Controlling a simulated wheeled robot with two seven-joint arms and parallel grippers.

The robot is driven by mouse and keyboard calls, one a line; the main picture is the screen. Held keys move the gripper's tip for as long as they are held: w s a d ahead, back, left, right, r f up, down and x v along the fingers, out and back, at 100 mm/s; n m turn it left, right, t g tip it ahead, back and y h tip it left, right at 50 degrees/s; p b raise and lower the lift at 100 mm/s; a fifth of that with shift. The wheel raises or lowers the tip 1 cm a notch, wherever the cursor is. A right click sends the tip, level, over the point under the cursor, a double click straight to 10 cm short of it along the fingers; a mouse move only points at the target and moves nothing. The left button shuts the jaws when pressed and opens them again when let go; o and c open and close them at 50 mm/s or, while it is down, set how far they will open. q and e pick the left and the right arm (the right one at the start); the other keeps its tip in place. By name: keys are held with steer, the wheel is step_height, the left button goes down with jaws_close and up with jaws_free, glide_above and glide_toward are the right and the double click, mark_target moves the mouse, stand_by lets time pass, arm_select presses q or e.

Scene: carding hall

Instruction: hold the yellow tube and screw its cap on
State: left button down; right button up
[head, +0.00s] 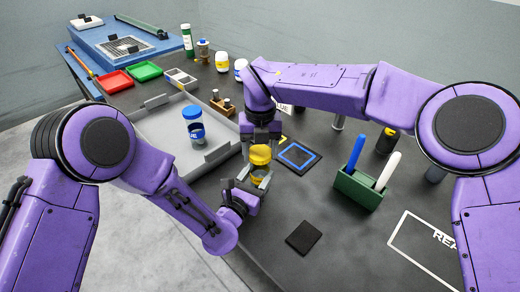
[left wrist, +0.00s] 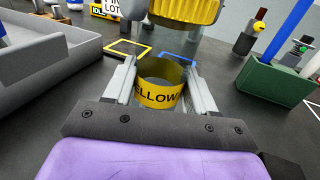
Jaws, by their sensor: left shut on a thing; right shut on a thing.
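The yellow tube (left wrist: 160,95), labelled "YELLOW", stands upright with an open top between the fingers of my left gripper (left wrist: 158,92). In the head view the tube (head: 259,171) is small and partly covered by the fingers. The ridged yellow cap (left wrist: 184,10) is above the tube in the left wrist view, with a visible gap between them. In the head view the cap (head: 260,153) is under my right gripper (head: 260,143), which is shut on it from above. The right fingertips are mostly hidden. My left gripper (head: 256,184) is shut on the tube.
A grey tray (head: 217,153) on the left holds a blue-labelled jar (head: 193,124). A green holder (head: 357,190) with a blue and a white stick stands right. A blue square outline (head: 297,155) and a black pad (head: 304,237) lie on the table. The front middle is mostly clear.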

steer(key=shift+m, duration=1)
steer(key=o, duration=1.2)
steer(key=shift+o, duration=0.2)
arm_select(q)
steer(key=shift+c, duration=1.4)
jaws_free()
arm_select(e)
step_height(320, 180, up, 12)
